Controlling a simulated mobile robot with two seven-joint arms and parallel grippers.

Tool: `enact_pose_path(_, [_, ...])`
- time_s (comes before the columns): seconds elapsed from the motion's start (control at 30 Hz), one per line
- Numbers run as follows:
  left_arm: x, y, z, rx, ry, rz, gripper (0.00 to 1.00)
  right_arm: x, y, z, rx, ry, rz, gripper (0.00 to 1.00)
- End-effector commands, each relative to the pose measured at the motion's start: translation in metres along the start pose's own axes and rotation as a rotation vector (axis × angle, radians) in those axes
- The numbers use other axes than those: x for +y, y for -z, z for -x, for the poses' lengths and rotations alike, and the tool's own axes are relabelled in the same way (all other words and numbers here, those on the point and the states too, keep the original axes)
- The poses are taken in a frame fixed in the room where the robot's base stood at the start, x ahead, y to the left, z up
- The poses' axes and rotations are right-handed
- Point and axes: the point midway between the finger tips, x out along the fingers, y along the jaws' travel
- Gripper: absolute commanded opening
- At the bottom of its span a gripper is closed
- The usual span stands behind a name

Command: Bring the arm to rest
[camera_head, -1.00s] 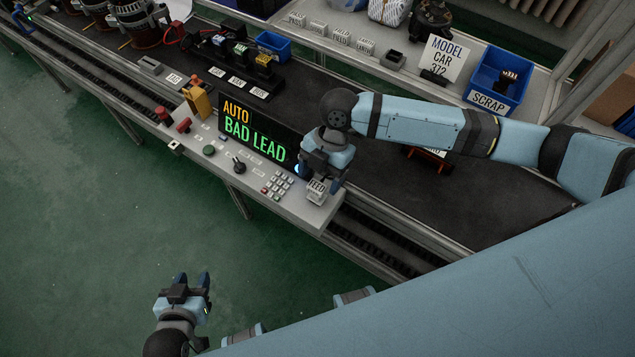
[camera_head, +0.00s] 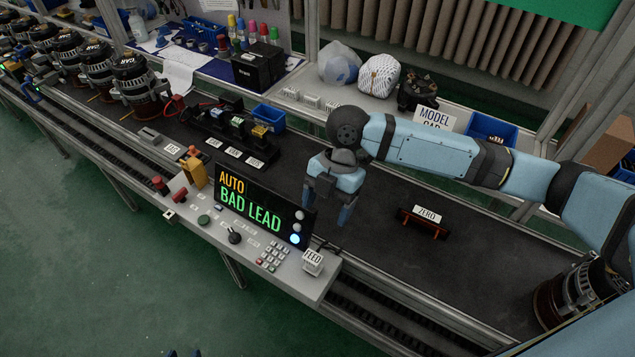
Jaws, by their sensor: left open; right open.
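My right arm reaches in from the right edge. Its gripper (camera_head: 329,208) points down, open and empty, above the dark belt just behind the control panel's display (camera_head: 248,205). The FEED block (camera_head: 313,260) sits at the right end of the control panel (camera_head: 215,235), in front of the gripper and apart from it. My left gripper (camera_head: 185,353) shows only as blue fingertips at the bottom edge; they are apart with nothing seen between them. The rest of that arm is out of view.
The display reads AUTO, BAD LEAD. A ZERO stand (camera_head: 425,222) is on the belt (camera_head: 385,260) right of the gripper. An alternator (camera_head: 570,298) stands at the lower right, close under my arm. Several alternators (camera_head: 135,80) line the upper left. A blue bin (camera_head: 490,128) is behind the arm.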

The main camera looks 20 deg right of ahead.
Motion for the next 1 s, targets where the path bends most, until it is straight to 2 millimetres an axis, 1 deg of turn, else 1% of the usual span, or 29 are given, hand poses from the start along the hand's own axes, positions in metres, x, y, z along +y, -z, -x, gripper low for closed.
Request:
enact_pose_path(0.23, [0.000, 0.001, 0.001, 0.000, 0.000, 0.000, 0.43, 0.001, 0.002, -0.003, 0.005, -0.011, -0.009, 0.72])
enact_pose_path(0.37, [0.000, 0.007, 0.005, 0.000, 0.000, 0.000, 0.43, 0.010, 0.014, -0.018, 0.035, -0.091, -0.082, 0.72])
enact_pose_path(0.5, [0.000, 0.017, 0.012, 0.000, 0.001, -0.001, 0.43, 0.028, 0.034, -0.045, 0.110, -0.272, -0.264, 0.72])
enact_pose_path(0.6, [0.000, 0.025, 0.017, 0.000, 0.002, -0.001, 0.43, 0.037, 0.044, -0.060, 0.176, -0.418, -0.430, 0.72])
enact_pose_path(0.7, [-0.001, 0.033, 0.022, 0.001, 0.004, -0.002, 0.43, 0.041, 0.049, -0.072, 0.244, -0.555, -0.603, 0.72])
enact_pose_path(0.77, [-0.002, 0.037, 0.025, 0.001, 0.005, -0.002, 0.43, 0.039, 0.049, -0.078, 0.283, -0.634, -0.710, 0.72])
enact_pose_path(0.87, [-0.002, 0.044, 0.030, 0.002, 0.007, -0.002, 0.43, 0.029, 0.045, -0.087, 0.340, -0.761, -0.889, 0.72])
enact_pose_path(0.97, [-0.003, 0.051, 0.034, 0.002, 0.009, -0.001, 0.43, 0.009, 0.037, -0.096, 0.384, -0.882, -1.064, 0.72])
enact_pose_path(1.0, [-0.003, 0.054, 0.036, 0.002, 0.009, -0.001, 0.43, -0.001, 0.033, -0.099, 0.396, -0.928, -1.130, 0.72])
